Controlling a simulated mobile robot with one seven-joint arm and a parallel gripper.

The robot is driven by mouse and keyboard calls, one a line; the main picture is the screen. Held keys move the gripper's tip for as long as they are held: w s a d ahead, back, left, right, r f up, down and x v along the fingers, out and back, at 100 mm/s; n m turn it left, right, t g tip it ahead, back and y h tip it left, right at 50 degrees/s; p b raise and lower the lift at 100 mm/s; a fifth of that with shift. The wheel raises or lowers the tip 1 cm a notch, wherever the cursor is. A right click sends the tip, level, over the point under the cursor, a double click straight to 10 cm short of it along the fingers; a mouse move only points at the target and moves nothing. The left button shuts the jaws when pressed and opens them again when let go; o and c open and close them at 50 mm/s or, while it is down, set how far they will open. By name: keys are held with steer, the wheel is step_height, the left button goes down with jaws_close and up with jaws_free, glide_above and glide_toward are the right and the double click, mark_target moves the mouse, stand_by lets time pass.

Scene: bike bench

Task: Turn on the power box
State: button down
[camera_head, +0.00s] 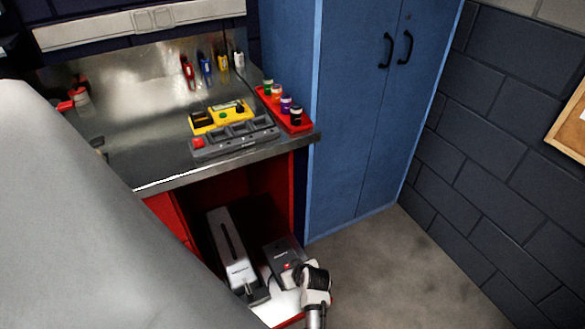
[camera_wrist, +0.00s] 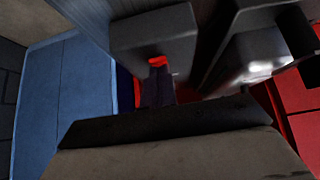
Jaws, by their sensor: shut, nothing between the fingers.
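The power box appears to be the dark grey box (camera_head: 281,248) low under the workbench, at its right side. A small red switch (camera_head: 287,265) shows on its face. In the wrist view the dark box (camera_wrist: 150,36) is at the upper middle, with the bright red switch (camera_wrist: 157,61) at its lower edge. My gripper (camera_head: 290,274) is shut and empty, close in front of the switch. In the wrist view its dark fingers (camera_wrist: 156,88) point at the switch. I cannot tell whether they touch it, or which way the switch is set.
A taller grey device (camera_head: 232,252) stands just left of the box. A tester and a red tray (camera_head: 290,118) of small bottles are on the bench top. The floor (camera_head: 400,260) at right is clear.

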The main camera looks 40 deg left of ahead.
steer(key=shift+f, duration=0.1)
steer(key=shift+d+f+y+b, duration=0.15)
steer(key=shift+f+y+b, duration=0.15)
steer(key=shift+f+b, duration=0.55)
steer(key=shift+r, duration=0.75)
steer(key=shift+r+p, duration=0.7)
steer(key=shift+p, duration=0.2)
